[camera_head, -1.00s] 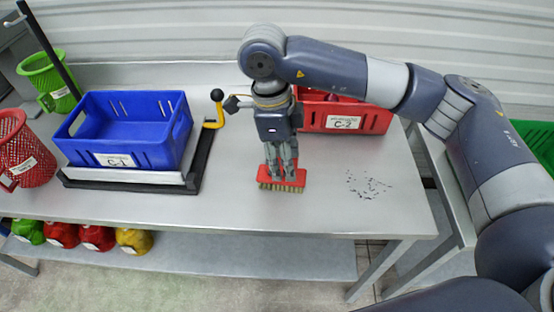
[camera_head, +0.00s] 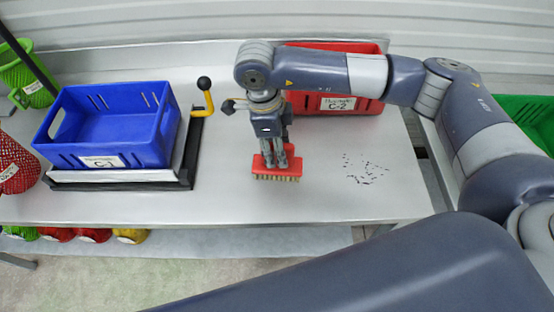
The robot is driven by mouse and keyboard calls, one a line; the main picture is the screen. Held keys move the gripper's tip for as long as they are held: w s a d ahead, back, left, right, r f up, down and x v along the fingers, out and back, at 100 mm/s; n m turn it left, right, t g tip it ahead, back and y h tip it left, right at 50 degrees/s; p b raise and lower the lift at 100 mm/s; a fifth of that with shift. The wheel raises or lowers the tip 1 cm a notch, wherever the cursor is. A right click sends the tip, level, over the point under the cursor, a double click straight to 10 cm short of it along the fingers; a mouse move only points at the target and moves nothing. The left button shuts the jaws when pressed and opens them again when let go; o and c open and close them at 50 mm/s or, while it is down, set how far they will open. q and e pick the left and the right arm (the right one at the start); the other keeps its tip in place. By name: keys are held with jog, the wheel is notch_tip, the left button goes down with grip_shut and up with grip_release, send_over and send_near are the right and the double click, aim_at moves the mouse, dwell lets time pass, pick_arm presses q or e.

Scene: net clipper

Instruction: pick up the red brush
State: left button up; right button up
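The red brush (camera_head: 262,168) is on the table in the middle of the head view, its pale bristles pointing down. My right gripper (camera_head: 276,163) comes down from above with its fingers against the brush's red upper part. It looks shut on the brush, and the fingers hide part of it. I cannot tell whether the bristles touch the table or hang just above it. My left gripper is not in view.
A blue crate (camera_head: 150,142) labelled C-1 stands on a black-edged platform (camera_head: 120,178) to the left. A yellow crank (camera_head: 207,99) with a black knob is beside it. A red crate (camera_head: 372,104) labelled C-2 stands behind my arm. Dark debris (camera_head: 364,171) lies to the right.

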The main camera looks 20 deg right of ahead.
jog(key=f, duration=0.1)
jog(key=f+p, duration=0.1)
jog(key=f, duration=0.1)
jog(key=shift+s+d, duration=0.2)
jog(key=shift+d, duration=0.2)
jog(key=shift+f, duration=0.1)
grip_shut()
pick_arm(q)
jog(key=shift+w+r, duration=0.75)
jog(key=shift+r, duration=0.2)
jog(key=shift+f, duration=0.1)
pick_arm(e)
jog(key=shift+w+a, duration=0.1)
